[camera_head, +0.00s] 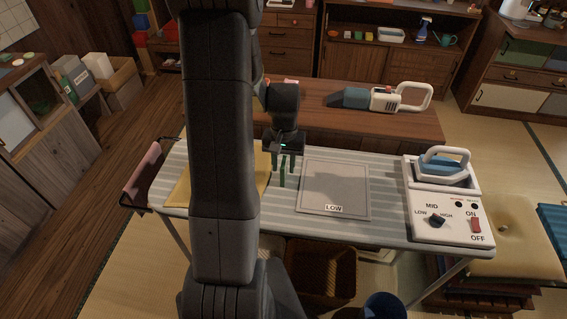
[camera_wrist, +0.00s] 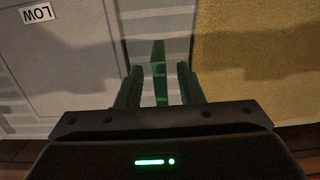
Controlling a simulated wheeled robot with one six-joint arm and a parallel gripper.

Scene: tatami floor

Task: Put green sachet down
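My gripper (camera_wrist: 160,82) points down over the striped ironing board (camera_head: 388,190), between a yellow cloth and a grey panel. The green sachet (camera_wrist: 160,72) is a narrow, upright green strip between the two fingers. Gaps show on both sides of it in the wrist view, so the fingers look open around it and not pressed on it. In the head view the sachet (camera_head: 282,178) reaches down to the board's surface or just above it; I cannot tell whether it touches.
The grey panel marked LOW (camera_head: 335,185) lies right of the gripper, the yellow cloth (camera_head: 257,185) left. A handheld vacuum (camera_head: 385,98) lies on the low table (camera_head: 320,118) behind.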

